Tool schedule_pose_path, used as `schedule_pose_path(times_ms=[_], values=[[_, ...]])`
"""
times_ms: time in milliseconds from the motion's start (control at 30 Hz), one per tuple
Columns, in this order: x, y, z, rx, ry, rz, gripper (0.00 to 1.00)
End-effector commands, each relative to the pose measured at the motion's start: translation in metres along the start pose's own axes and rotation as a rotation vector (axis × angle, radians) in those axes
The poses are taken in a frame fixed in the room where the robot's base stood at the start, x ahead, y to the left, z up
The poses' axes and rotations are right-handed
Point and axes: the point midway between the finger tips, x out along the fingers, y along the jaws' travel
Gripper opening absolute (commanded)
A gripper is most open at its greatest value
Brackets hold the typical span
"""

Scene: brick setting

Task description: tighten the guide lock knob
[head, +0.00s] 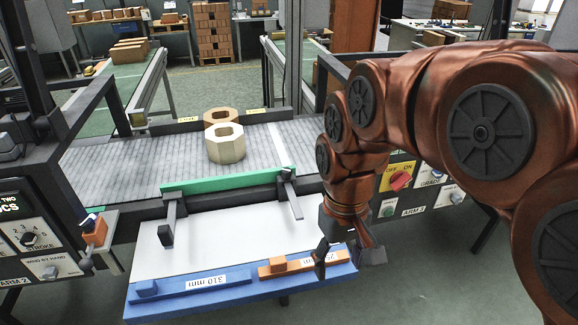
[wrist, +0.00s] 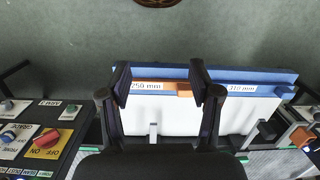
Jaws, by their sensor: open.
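No part labelled as the guide lock knob can be read. A green guide bar (head: 220,182) crosses the conveyor's near edge on two dark arms. An orange block with a dark knob and lever (head: 95,232) stands at the left panel's edge and may be the lock. Contact cannot be told.
A blue 310 mm bar (head: 200,292) lies along the board's front. Two octagonal blocks, one pale (head: 226,145) and one brown (head: 212,116), sit on the grey conveyor (head: 130,165). Right of my gripper is a panel with a red switch (head: 400,180); the left panel has a dial (head: 30,239).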

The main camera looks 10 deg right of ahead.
Motion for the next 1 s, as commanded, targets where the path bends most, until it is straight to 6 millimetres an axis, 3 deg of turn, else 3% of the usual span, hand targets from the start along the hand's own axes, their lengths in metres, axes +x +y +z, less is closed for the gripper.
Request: schedule_pose_path(times_ms=[200,500,700,1000], values=[[-0.029,0.0,-0.07,-0.043,0.015,-0.01,0.63],[-0.054,0.002,-0.162,-0.086,0.042,-0.022,0.63],[-0.062,0.005,-0.222,-0.104,0.062,-0.026,0.63],[-0.059,0.014,-0.305,-0.119,0.084,-0.022,0.63]])
